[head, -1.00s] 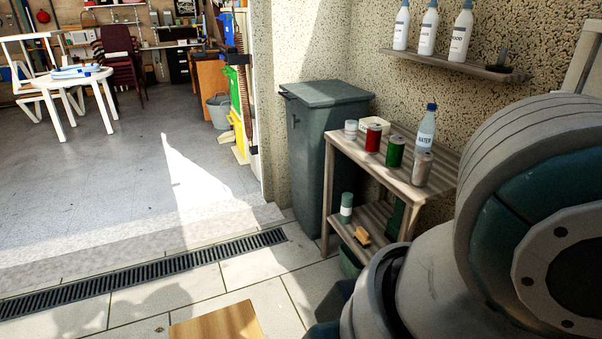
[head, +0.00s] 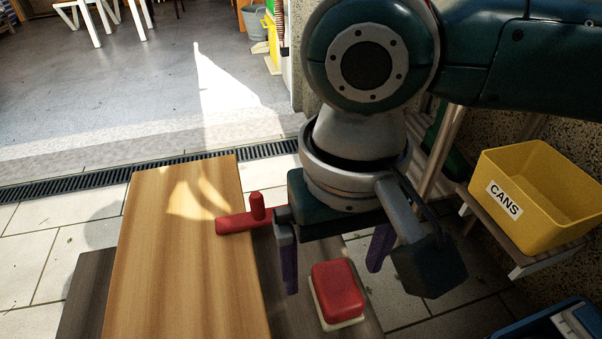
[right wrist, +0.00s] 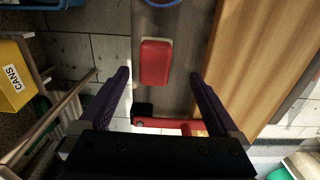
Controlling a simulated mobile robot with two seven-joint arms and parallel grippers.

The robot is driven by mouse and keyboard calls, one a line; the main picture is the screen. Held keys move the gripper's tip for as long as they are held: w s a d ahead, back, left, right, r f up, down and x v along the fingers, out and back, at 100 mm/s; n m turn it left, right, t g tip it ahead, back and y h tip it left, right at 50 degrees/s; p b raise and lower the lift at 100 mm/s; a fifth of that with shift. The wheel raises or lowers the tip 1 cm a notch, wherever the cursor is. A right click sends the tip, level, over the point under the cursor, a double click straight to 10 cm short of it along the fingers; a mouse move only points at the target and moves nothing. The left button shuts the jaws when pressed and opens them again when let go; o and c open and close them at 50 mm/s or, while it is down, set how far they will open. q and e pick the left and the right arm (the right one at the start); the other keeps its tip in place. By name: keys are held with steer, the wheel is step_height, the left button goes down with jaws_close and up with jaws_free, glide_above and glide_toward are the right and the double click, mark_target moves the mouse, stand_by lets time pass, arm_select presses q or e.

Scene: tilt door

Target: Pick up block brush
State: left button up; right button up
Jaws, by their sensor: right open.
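The block brush (head: 338,288) has a red rounded back on a pale base and lies on the dark grey-brown surface (head: 358,322) beside the wooden board. It also shows in the right wrist view (right wrist: 155,62), beyond and between the fingertips. My right gripper (head: 333,279) is open and empty, with its purple fingers spread and pointing down near the brush. The gripper also shows in the right wrist view (right wrist: 160,75). I cannot tell its exact height above the surface. My left gripper is out of view.
A red tool with an upright knob (head: 236,222) lies partly on the wooden board (head: 180,270), close to my right gripper. A yellow CANS bin (head: 530,200) stands at right on a shelf. A blue container (head: 550,325) is at lower right.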

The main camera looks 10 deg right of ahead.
mark_target(338, 284)
arm_select(q)
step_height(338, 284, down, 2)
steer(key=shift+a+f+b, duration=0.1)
steer(key=shift+b, duration=0.9)
arm_select(e)
steer(key=f, duration=0.5)
steer(key=shift+d+f, duration=0.15)
steer(key=shift+d, duration=0.25)
steer(key=shift+c, duration=0.2)
steer(key=c, duration=1.4)
arm_select(q)
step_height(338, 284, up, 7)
steer(key=p, duration=0.6)
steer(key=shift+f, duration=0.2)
arm_select(e)
step_height(338, 284, up, 20)
steer(key=shift+r, duration=0.1)
